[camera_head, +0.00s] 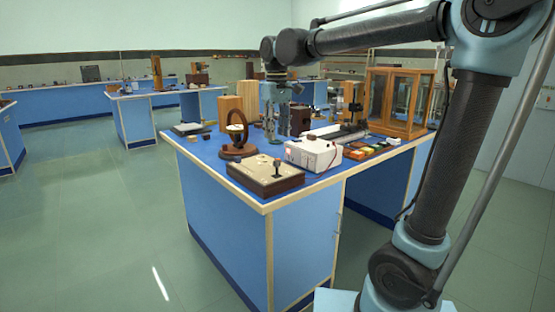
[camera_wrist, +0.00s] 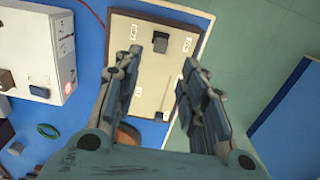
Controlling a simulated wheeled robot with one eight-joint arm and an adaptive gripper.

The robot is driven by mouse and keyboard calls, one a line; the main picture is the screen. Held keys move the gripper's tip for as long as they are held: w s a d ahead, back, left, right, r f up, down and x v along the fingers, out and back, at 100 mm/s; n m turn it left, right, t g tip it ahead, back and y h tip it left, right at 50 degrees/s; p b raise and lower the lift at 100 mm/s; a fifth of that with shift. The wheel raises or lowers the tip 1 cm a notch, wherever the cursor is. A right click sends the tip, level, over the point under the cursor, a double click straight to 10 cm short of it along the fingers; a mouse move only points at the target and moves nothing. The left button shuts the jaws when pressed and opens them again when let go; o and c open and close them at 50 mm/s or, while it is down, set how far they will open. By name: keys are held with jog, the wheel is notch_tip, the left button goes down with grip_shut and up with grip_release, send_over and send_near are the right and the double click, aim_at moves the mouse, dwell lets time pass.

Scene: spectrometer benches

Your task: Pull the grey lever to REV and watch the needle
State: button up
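A switch box (camera_head: 264,178) with a cream top and dark wooden sides sits at the bench's near corner. Its dark grey lever (camera_head: 277,167) stands up from the top. In the wrist view the box's cream panel (camera_wrist: 139,50) shows the lever (camera_wrist: 160,47) near one end; the small labels are unreadable. My gripper (camera_head: 278,139) hangs over the bench behind the box. In the wrist view my gripper (camera_wrist: 163,62) is open and empty, its fingers apart over the panel, not touching the lever. A round instrument on a wooden stand (camera_head: 237,147) stands behind the box; its needle cannot be made out.
A white power unit (camera_head: 313,153) stands close right of the box, with a red wire (camera_wrist: 91,12) near it. The floor to the left is clear.

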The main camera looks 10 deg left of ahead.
aim_at(277, 161)
notch_tip(277, 161, down, 10)
dwell(0.5)
jog(key=shift+c, duration=0.5)
